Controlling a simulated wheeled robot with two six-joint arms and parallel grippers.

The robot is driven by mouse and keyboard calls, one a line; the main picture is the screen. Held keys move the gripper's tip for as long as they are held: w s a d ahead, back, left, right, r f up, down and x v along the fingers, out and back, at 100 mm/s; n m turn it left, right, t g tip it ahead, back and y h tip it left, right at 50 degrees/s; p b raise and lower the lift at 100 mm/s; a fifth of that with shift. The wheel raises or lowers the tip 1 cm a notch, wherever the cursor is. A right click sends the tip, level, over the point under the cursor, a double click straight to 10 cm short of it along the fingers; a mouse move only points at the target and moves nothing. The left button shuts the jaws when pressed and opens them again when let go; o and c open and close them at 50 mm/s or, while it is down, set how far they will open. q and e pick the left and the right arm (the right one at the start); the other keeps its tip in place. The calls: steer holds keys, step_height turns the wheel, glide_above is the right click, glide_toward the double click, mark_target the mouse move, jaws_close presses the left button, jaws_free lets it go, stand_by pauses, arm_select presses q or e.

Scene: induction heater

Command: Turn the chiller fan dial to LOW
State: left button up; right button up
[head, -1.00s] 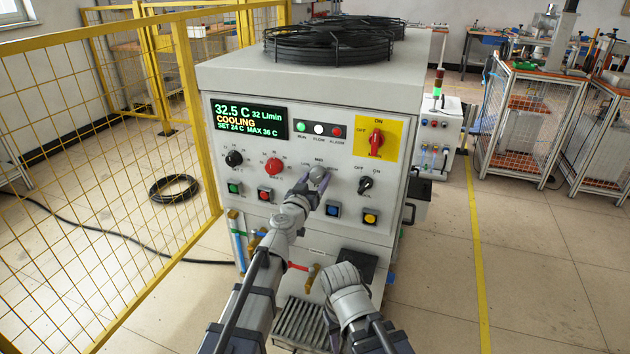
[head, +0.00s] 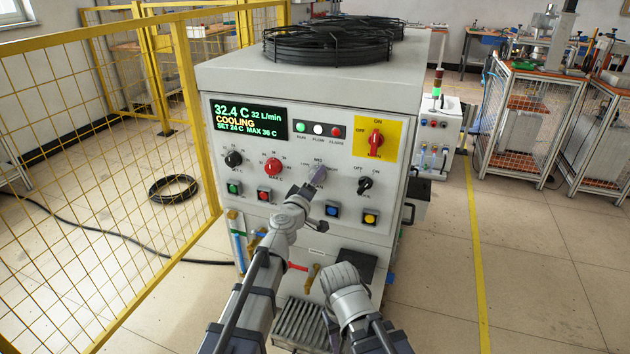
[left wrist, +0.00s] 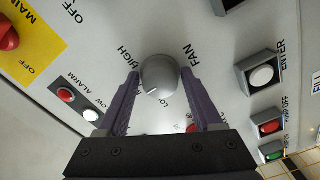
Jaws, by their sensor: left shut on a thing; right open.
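The chiller fan dial (left wrist: 159,74) is a round grey knob on the chiller's front panel. The printed HIGH, LOW and FAN lettering lies around the dial. A light mark shows near the dial's lower edge; its exact setting is hard to tell. My right gripper (head: 344,279) is low in front of the chiller, open, its fingertips hidden.
A red dial (head: 272,167) and a black dial (head: 233,158) sit left of the fan dial. A black switch (head: 365,185) is to its right. Push buttons run below. A yellow mesh fence (head: 130,150) stands at left.

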arm_select(q)
steer(key=n, duration=0.5)
steer(key=shift+n, duration=0.7)
steer(key=shift+c, duration=0.8)
steer(key=n, duration=0.4)
steer(key=shift+r+n, duration=0.15)
steer(key=shift+n, duration=0.25)
steer(key=shift+w, duration=0.1)
steer(key=o, duration=1.2)
steer(key=shift+o, duration=0.8)
steer(key=shift+d, duration=0.1)
